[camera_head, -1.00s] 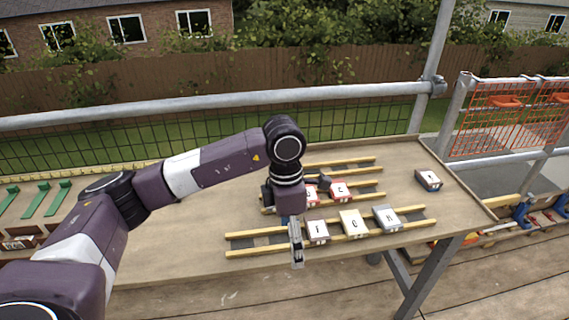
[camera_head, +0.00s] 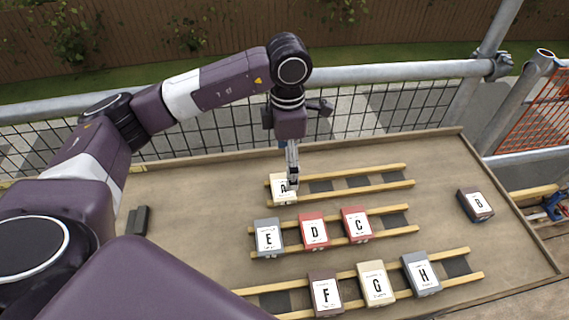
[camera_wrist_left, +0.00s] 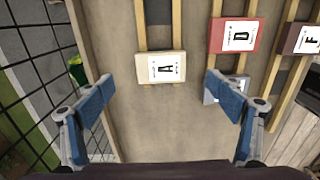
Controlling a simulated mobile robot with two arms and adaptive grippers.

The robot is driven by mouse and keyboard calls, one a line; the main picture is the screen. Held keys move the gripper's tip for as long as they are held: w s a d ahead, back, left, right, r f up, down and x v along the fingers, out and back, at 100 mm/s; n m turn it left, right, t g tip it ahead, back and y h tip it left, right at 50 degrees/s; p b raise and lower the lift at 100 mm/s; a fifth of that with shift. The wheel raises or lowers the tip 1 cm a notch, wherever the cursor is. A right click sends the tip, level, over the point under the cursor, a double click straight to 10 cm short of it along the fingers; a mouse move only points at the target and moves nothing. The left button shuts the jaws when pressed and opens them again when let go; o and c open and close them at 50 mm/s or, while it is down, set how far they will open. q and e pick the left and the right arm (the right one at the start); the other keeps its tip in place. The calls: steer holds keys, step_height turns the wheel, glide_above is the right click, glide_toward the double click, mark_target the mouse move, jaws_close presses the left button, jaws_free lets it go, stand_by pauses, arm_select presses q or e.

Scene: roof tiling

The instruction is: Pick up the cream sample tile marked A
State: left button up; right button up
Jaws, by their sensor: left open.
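The cream sample tile marked A (camera_head: 279,191) lies on the farthest pair of wooden battens, at their left end. In the left wrist view the tile A (camera_wrist_left: 160,68) sits flat, label up, ahead of and between my open fingers. My left gripper (camera_head: 293,180) is above it, partly covering its right side in the head view. In the left wrist view the left gripper (camera_wrist_left: 154,95) is wide open with nothing between its fingers. My right gripper is not in view.
Tiles E (camera_head: 268,237), D (camera_head: 314,231) and C (camera_head: 356,224) sit on the middle battens. Tiles F (camera_head: 325,294), G (camera_head: 376,284) and H (camera_head: 420,273) sit on the nearest battens. Tile B (camera_head: 475,204) lies alone at right. A mesh railing (camera_head: 390,108) runs behind the table.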

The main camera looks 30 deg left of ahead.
mark_target(283, 186)
arm_select(q)
step_height(283, 186, down, 2)
steer(key=shift+a+f, duration=0.1)
steer(key=shift+s+f+p, duration=0.15)
steer(key=shift+f+p, duration=0.15)
steer(key=shift+p, duration=0.1)
steer(key=f, duration=0.1)
steer(key=f+p, duration=0.1)
steer(key=f, duration=0.2)
steer(key=shift+s+a+f, duration=0.2)
steer(key=shift+s+a, duration=0.05)
steer(key=shift+a, duration=0.05)
steer(key=shift+f, duration=0.2)
steer(key=c, duration=1.4)
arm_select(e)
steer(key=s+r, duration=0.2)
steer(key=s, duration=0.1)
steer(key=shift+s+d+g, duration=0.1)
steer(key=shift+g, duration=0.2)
arm_select(q)
steer(key=shift+w+r, duration=0.1)
